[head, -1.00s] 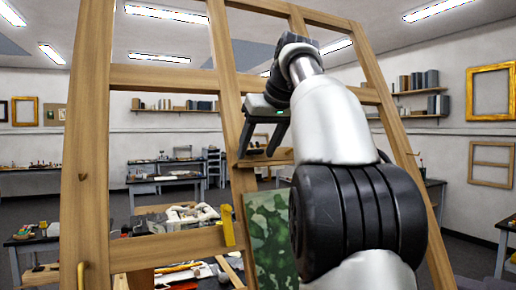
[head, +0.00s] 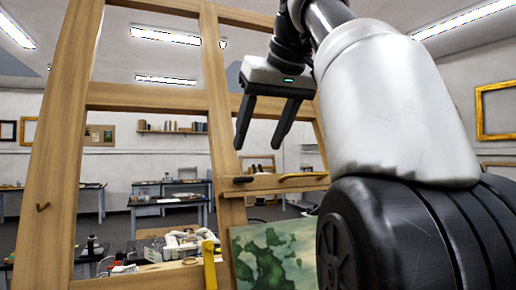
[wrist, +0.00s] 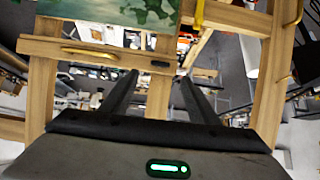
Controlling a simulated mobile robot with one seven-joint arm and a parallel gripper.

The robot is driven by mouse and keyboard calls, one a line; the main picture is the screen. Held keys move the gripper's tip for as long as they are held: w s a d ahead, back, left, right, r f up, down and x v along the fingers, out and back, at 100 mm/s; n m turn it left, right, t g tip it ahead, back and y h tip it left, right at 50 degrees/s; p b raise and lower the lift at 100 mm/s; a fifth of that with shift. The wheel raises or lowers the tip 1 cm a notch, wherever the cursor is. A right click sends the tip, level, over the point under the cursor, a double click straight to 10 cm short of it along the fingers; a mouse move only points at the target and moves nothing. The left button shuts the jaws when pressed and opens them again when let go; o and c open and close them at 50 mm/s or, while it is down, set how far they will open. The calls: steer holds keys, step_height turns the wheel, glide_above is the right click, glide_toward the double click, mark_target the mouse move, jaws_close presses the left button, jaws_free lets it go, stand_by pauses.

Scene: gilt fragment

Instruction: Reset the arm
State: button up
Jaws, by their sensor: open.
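My gripper (head: 262,146) is open and empty in the head view. Its two dark fingers point down, in front of the wooden easel frame (head: 158,98) and above its small ledge (head: 275,184). In the wrist view my gripper (wrist: 158,84) also shows with its fingers apart and nothing between them. My arm rises at the right of the head view and bends over toward the frame.
A green mottled painting (head: 272,256) rests below the ledge. A yellow clamp (head: 209,264) is on the lower rail. A cluttered table (head: 165,246) stands behind the frame. Gilt frames (head: 497,108) hang on the right wall.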

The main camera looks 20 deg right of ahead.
steer(key=shift+s+r, duration=0.35)
steer(key=shift+a, duration=0.1)
stand_by(0.3)
steer(key=s+a+f+g+y, duration=0.1)
steer(key=s+a+f, duration=0.3)
steer(key=f, duration=0.8)
steer(key=s+a+f+g, duration=0.2)
steer(key=s+a+f, duration=0.2)
steer(key=f, duration=0.8)
steer(key=s+f, duration=0.4)
steer(key=f, duration=0.4)
steer(key=s+f+h, duration=0.1)
steer(key=s+f, duration=0.3)
steer(key=f, duration=0.5)
steer(key=shift+f+m, duration=0.3)
